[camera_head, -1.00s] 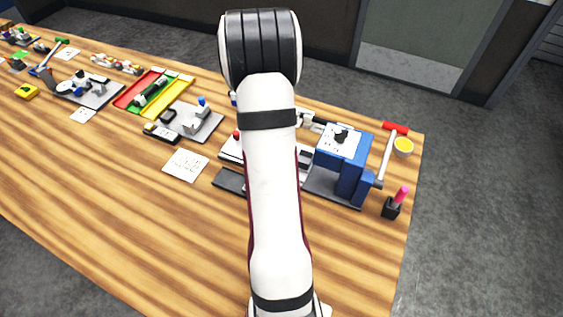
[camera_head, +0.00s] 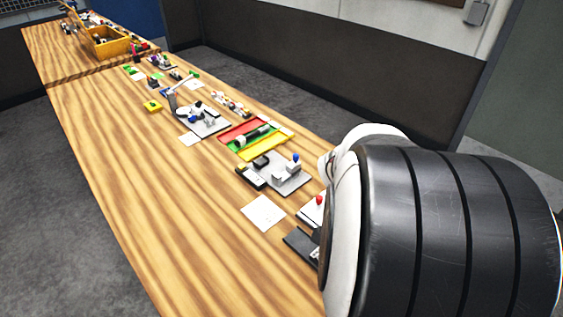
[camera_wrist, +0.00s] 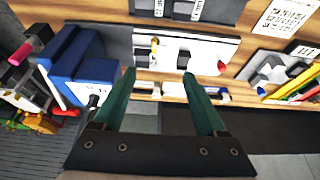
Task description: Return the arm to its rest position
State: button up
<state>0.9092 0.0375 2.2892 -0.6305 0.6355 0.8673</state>
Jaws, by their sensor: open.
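My gripper (camera_wrist: 159,75) shows in the wrist view with its two green fingers apart and nothing between them. It hangs in the air above the bench; its height is hard to tell. Beyond the fingertips lies a white plate with small fittings (camera_wrist: 205,52). A blue block-shaped fixture (camera_wrist: 78,62) stands to the left of the fingers. In the head view, my arm fills the right side with its black ribbed joint close to the camera, and the gripper is hidden.
The wooden bench (camera_head: 120,200) runs away to the upper left, its left front part bare. It carries a red, green and yellow tray (camera_head: 262,153), a grey plate with small parts (camera_head: 290,183), a paper sheet (camera_head: 264,213) and a far yellow bin (camera_head: 108,46).

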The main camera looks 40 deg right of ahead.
jog(key=w+a+r+n+y, duration=0.25)
jog(key=a+n, duration=0.25)
jog(key=a, duration=1)
jog(key=s+a+n+y, duration=0.2)
jog(key=s+a+n, duration=0.1)
jog(key=a, duration=0.6)
jog(key=s+a+r+n+y, duration=0.1)
jog(key=s+a+n, duration=0.2)
jog(key=a, duration=0.6)
jog(key=shift+r+n+y, duration=0.15)
jog(key=shift+n+y, duration=0.2)
jog(key=shift+n, duration=0.35)
